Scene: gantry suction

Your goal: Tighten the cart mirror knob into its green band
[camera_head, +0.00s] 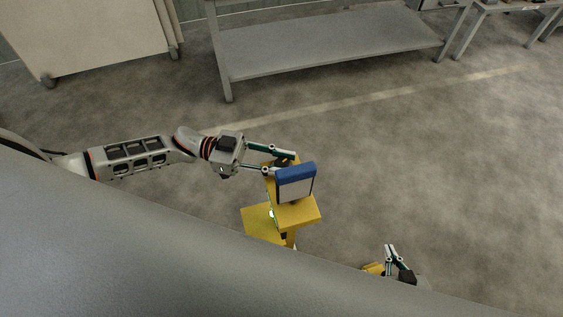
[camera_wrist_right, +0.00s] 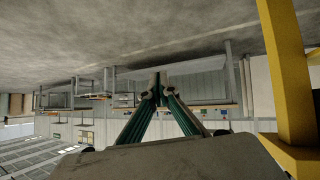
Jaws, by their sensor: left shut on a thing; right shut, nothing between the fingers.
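The cart (camera_head: 260,224) is yellow, with a blue-framed mirror (camera_head: 296,184) standing on its upper part. My left gripper (camera_head: 282,162) reaches in from the left and is shut on a dark knob just behind the mirror. The mirror and the fingers hide most of the knob. I cannot make out the green band. My right gripper (camera_head: 390,248) is low at the right of the cart, apart from it, with its fingers together and empty. Its closed fingertips also show in the right wrist view (camera_wrist_right: 158,86).
A yellow post (camera_wrist_right: 287,75) stands close at the right of the right wrist view. A grey metal bench (camera_head: 320,45) and a pale wheeled cabinet (camera_head: 95,35) stand at the back. The concrete floor between is clear.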

